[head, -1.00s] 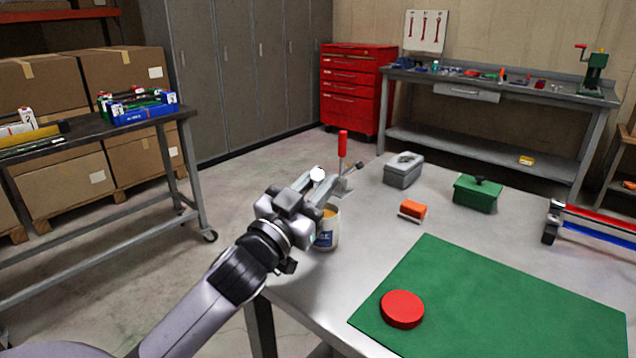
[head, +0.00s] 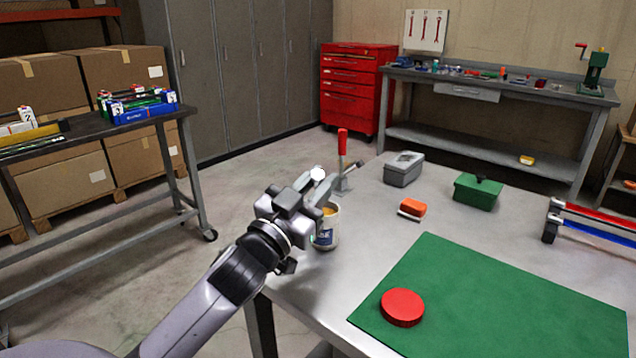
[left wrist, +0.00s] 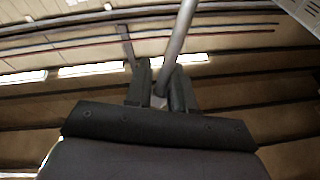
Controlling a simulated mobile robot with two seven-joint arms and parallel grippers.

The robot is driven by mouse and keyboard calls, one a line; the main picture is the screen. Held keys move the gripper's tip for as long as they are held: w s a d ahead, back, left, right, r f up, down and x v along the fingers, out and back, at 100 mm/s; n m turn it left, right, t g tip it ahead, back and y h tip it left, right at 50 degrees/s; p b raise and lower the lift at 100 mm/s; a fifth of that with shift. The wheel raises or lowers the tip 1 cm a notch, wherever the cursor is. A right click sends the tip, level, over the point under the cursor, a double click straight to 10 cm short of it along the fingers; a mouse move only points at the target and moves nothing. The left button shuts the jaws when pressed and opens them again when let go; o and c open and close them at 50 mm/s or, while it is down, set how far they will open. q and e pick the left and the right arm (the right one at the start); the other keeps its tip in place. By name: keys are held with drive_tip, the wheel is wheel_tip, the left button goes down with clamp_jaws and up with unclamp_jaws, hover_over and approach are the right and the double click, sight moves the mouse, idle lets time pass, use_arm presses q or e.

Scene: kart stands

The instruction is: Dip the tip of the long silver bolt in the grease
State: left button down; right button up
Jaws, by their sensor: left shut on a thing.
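My left gripper (head: 318,186) is shut on a silver bolt, just above and left of the grease can. In the left wrist view, the bolt (left wrist: 179,35) is a smooth silver rod between the two dark fingers (left wrist: 160,92). In the head view, a pale round end (head: 317,174) shows at the fingers; the rest of the bolt is mostly hidden. I cannot tell whether the bolt's tip touches the grease. My right gripper is not in view.
A red-handled clamp (head: 342,150) stands just behind the can. A grey box (head: 404,170), a green box (head: 478,193) and an orange block (head: 412,207) are farther right. A red disc (head: 402,307) lies on the green mat (head: 500,300). Bare table lies between can and mat.

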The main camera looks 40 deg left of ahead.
sight(318, 170)
use_arm(q)
wheel_tip(318, 170, up, 2)
drive_tip(key=shift+r+p, duration=0.2)
drive_tip(key=shift+p, duration=1.05)
drive_tip(key=shift+r+p, duration=0.3)
drive_tip(key=shift+p, duration=0.05)
drive_tip(key=shift+r+p, duration=1.3)
drive_tip(key=shift+r, duration=0.05)
drive_tip(key=shift+r+p, duration=0.7)
drive_tip(key=shift+p, duration=0.05)
drive_tip(key=shift+f, duration=0.1)
